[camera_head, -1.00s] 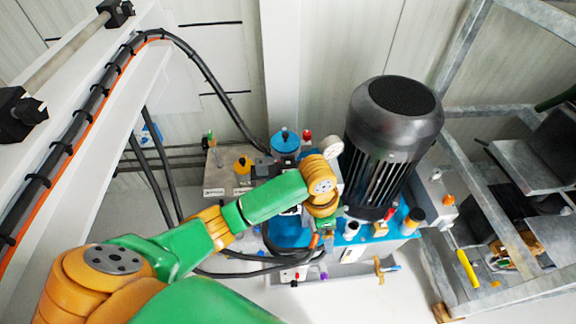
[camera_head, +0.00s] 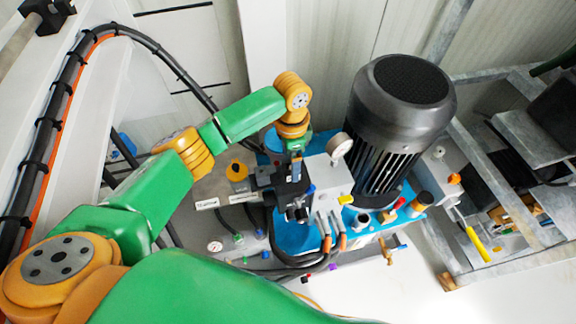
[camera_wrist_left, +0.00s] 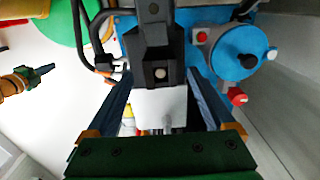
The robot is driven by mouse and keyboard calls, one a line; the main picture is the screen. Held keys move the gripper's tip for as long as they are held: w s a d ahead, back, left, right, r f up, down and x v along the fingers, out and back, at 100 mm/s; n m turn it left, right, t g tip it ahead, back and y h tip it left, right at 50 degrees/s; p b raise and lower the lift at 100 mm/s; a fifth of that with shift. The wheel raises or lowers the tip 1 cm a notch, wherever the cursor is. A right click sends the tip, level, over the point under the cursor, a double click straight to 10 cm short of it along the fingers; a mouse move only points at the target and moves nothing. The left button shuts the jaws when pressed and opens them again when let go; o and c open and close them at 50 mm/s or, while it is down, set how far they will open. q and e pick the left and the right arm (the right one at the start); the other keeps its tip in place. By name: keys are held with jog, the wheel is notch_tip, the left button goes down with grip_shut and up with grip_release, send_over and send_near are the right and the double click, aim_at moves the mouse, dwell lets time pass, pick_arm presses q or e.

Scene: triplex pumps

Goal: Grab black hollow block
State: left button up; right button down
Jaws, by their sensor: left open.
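In the head view my left gripper (camera_head: 294,172) points down over dark fittings on top of the pump unit. It is open, one finger on each side of the black block; I cannot tell whether they touch it. My right gripper (camera_wrist_left: 42,72) seems to show small at the left edge of the wrist view; its fingers are unclear.
A large black motor (camera_head: 400,110) stands right of my left gripper. A pressure gauge (camera_head: 339,146) is close beside it. A metal frame (camera_head: 500,190) stands at the right. A blue cap (camera_wrist_left: 238,52) shows in the wrist view.

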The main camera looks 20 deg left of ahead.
pick_arm(q)
notch_tip(320, 180, down, 4)
jog(key=shift+w+r, duration=0.1)
jog(key=shift+r, duration=0.1)
jog(key=shift+d+r, duration=0.1)
grip_shut()
jog(key=shift+r, duration=0.1)
